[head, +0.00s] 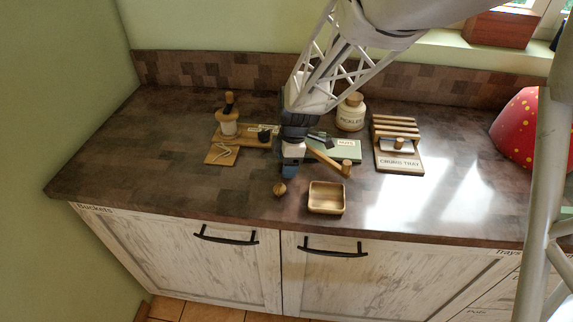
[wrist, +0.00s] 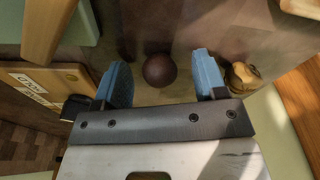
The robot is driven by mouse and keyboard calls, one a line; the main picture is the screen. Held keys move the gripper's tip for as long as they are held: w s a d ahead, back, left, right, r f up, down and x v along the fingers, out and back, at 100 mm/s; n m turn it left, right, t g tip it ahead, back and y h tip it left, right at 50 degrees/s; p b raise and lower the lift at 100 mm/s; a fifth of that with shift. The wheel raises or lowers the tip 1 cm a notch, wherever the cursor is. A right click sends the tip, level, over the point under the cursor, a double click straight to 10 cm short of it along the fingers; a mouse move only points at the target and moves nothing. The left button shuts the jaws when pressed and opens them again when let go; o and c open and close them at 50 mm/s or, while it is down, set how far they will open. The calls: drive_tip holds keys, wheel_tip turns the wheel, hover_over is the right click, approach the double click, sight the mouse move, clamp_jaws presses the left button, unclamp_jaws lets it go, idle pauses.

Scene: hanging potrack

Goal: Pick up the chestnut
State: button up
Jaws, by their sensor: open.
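The chestnut (wrist: 160,70) is a smooth, dark brown ball on the counter, seen in the wrist view. It lies between and slightly beyond the blue fingertips of my gripper (wrist: 164,82), with a gap on each side. My gripper is open, with nothing held. In the head view my gripper (head: 291,170) points down over the counter and hides the chestnut. A lighter, lumpy nut (wrist: 242,77) lies just outside the right finger in the wrist view. It appears in front of my gripper in the head view (head: 280,189).
A square wooden dish (head: 326,198) stands front right of my gripper. A wooden mallet (head: 346,168) and a green label-bearing block (head: 347,151) lie to the right. A wooden board (head: 228,139) with items is behind left. The counter's far left is clear.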

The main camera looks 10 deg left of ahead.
drive_tip(key=shift+c, duration=0.3)
drive_tip(key=c, duration=0.9)
drive_tip(key=shift+c, duration=0.2)
drive_tip(key=shift+r, duration=0.1)
drive_tip(key=shift+r, duration=0.8)
drive_tip(key=shift+s+r, duration=0.15)
drive_tip(key=shift+r, duration=0.8)
drive_tip(key=s+d, duration=0.2)
drive_tip(key=s, duration=0.2)
drive_tip(key=s+d+r, duration=0.1)
drive_tip(key=s+d, duration=0.1)
drive_tip(key=s, duration=0.3)
drive_tip(key=s+d, duration=0.2)
drive_tip(key=s, duration=0.3)
drive_tip(key=shift+s+d+r, duration=0.1)
drive_tip(key=shift+d+r, duration=0.05)
drive_tip(key=shift+d, duration=0.15)
